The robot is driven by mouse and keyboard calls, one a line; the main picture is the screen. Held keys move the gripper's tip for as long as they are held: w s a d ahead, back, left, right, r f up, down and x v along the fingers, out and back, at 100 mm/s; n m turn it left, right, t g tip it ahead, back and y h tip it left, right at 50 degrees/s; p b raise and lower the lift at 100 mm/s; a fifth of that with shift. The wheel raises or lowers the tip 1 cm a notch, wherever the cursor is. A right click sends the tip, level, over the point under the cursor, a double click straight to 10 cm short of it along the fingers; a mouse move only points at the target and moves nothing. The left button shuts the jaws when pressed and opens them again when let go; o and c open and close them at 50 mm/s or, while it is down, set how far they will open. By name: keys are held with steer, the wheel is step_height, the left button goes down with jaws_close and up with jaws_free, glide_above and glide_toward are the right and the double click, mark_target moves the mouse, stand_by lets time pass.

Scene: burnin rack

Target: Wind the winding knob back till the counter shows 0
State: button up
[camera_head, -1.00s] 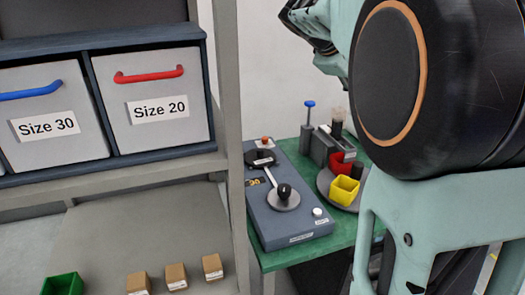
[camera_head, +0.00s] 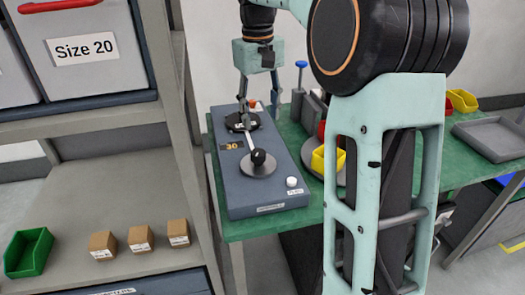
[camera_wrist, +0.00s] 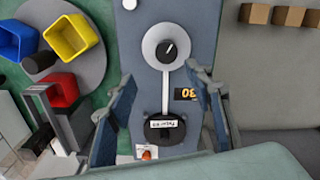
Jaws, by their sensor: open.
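The blue-grey console (camera_head: 235,190) lies on a green table. Its orange counter (camera_head: 232,146) reads 30; it shows upside down in the wrist view (camera_wrist: 187,94). A black knob (camera_head: 258,157) sits on a grey disc at the near end; in the wrist view this knob (camera_wrist: 167,50) has a white pointer line. A pale bar runs from the disc to a black round part (camera_wrist: 160,130) with a white label. I cannot tell for certain which is the winding knob. My gripper (camera_wrist: 166,100) is open above the console, its fingers either side of the bar, apparently holding nothing.
A shelf post (camera_head: 185,120) rises to the left. A grey tray (camera_head: 490,138) lies right.

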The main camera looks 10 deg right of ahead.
mark_target(258, 152)
steer(key=f, duration=0.3)
steer(key=f+b, duration=0.1)
steer(key=f, duration=0.3)
steer(key=f+b, duration=0.1)
steer(key=f, duration=0.3)
steer(key=shift+s+a, duration=0.1)
steer(key=shift+a, duration=0.25)
steer(key=c, duration=1.2)
